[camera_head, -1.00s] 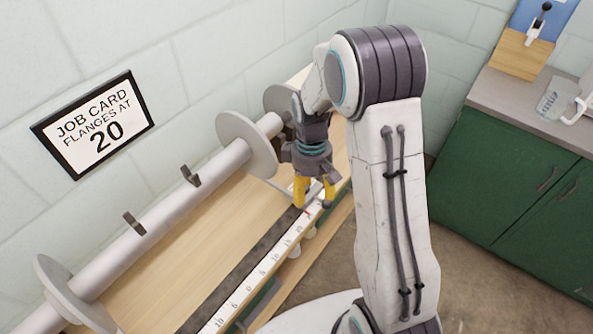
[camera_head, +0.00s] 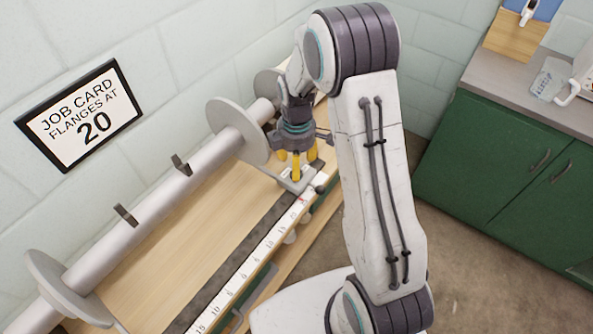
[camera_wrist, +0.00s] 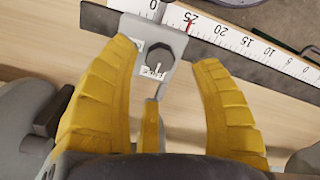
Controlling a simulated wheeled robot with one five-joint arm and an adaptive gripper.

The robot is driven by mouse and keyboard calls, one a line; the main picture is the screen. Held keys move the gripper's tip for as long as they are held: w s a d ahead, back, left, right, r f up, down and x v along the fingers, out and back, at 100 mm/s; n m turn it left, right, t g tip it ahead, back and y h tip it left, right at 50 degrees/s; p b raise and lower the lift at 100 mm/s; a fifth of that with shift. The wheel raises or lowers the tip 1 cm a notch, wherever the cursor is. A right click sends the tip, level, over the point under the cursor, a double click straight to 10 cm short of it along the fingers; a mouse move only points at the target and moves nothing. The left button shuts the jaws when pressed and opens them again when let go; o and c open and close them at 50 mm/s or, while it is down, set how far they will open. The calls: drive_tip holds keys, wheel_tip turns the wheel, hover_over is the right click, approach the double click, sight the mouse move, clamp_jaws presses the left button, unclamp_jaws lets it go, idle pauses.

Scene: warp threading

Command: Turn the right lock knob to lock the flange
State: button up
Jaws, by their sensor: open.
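The right lock knob (camera_wrist: 159,58) is a dark knob on a light grey bracket (camera_wrist: 128,60), with a white pointer and a small label that is too small to read. In the head view the knob is hidden by my fingers, while the bracket (camera_head: 291,184) shows beside the ruler. My gripper (camera_wrist: 165,56) has yellow fingers spread on both sides of the knob, with a gap to it on each side; a third finger is below it. It also shows in the head view (camera_head: 299,172), pointing down. The right flange (camera_head: 232,125) is a grey disc on the beam.
The ruler (camera_head: 255,258) runs along the bench edge; a red mark on it (camera_wrist: 190,22) lies near 25 in the wrist view. The left flange (camera_head: 58,280) is at lower left. The job card (camera_head: 80,115) reads flanges at 20. Green cabinets (camera_head: 500,160) stand right.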

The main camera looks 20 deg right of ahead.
drive_tip(key=shift+f, duration=2.15)
clamp_jaws()
